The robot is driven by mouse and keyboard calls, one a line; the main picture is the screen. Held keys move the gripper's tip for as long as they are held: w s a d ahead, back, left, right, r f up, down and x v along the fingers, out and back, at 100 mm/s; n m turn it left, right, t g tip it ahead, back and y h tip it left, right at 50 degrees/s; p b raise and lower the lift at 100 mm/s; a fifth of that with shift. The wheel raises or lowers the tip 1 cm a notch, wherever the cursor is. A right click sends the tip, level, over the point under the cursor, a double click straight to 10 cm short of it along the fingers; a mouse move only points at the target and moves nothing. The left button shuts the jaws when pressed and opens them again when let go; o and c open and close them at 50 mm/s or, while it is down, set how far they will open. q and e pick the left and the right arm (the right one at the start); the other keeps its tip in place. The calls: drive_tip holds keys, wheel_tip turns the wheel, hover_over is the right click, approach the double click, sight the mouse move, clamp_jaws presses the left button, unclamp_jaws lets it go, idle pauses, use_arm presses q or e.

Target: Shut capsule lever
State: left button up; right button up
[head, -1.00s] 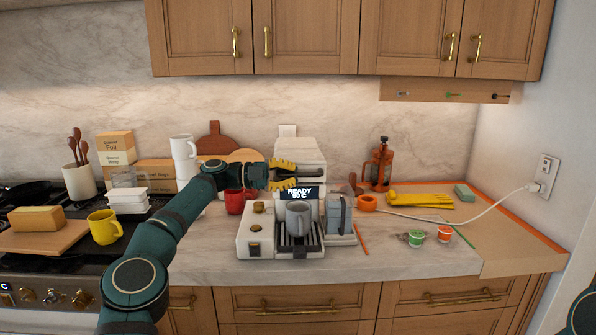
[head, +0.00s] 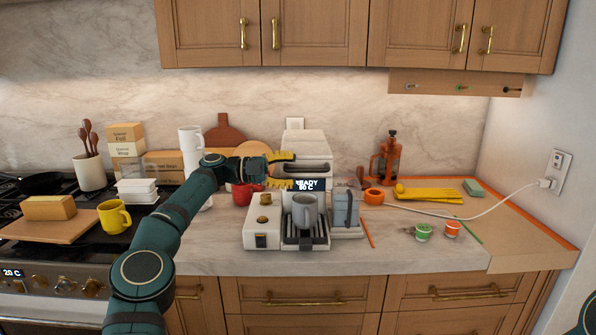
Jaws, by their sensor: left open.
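My left gripper (head: 286,171) comes in from the left with yellow-padded fingers spread apart, one above the other. Its fingertips are at the lever's left end; I cannot tell whether they touch it. A grey mug (head: 304,212) stands on the drip tray below. My right gripper is out of view.
A grey container (head: 345,208) stands right of the machine. Green (head: 423,232) and orange (head: 452,229) capsules lie on the counter at right. A white cable (head: 480,215) crosses the back right. The front counter is mostly clear.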

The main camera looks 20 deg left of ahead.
use_arm(q)
drive_tip(key=v, duration=0.5)
drive_tip(key=shift+a, duration=0.1)
idle(0.4)
